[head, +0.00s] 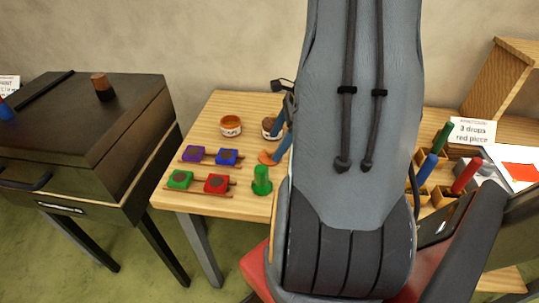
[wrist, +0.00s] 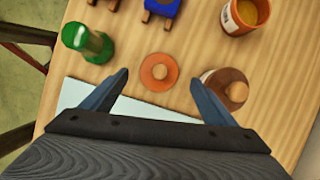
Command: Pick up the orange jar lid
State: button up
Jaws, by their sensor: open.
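The orange jar lid (wrist: 159,72) lies flat on the wooden table, a round disc with a paler knob in its middle. In the head view the lid (head: 267,158) shows partly, beside my blue fingers. My gripper (wrist: 160,79) is open and empty, with one fingertip on each side of the lid in the wrist view. The height of the fingertips above the table is hard to tell. My arm hides much of the table in the head view.
A brown-topped jar (wrist: 228,88) stands close to the right finger. An open orange jar (wrist: 245,16) is farther back. A green cylinder on a round base (wrist: 88,42) stands left of the lid. Coloured blocks (head: 227,157) sit on small racks (head: 203,189).

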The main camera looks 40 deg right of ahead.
aim_at(272, 150)
jog(key=shift+p+x, duration=0.35)
jog(key=shift+x, duration=1.6)
jog(key=shift+a, duration=0.1)
jog(key=c, duration=1.1)
jog(key=shift+r, duration=0.1)
